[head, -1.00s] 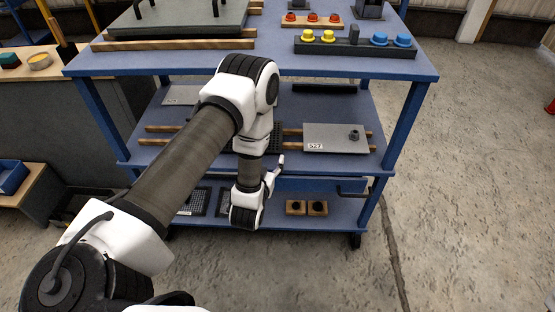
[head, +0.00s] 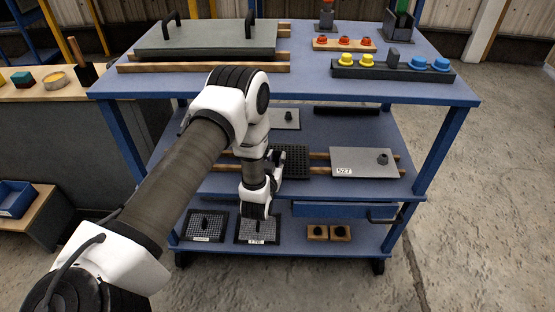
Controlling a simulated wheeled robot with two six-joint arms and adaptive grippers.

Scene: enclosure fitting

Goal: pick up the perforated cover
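A dark perforated panel (head: 294,158) lies on the cart's middle shelf, partly hidden by my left arm. Two more perforated covers, each with a dark knob and a label, lie on the bottom shelf: one at the left (head: 204,227) and one beside it (head: 258,230). Which one the task means I cannot tell. My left gripper (head: 275,163) shows small behind the wrist, at the front of the middle shelf near the dark panel. Its fingers are largely hidden, so I cannot see whether it is open or touches anything. My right gripper is out of view.
A grey plate labelled 527 (head: 364,162) rests on wooden rails at the middle right. The blue cart top (head: 310,84) overhangs the shelves. Floor at the right is clear.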

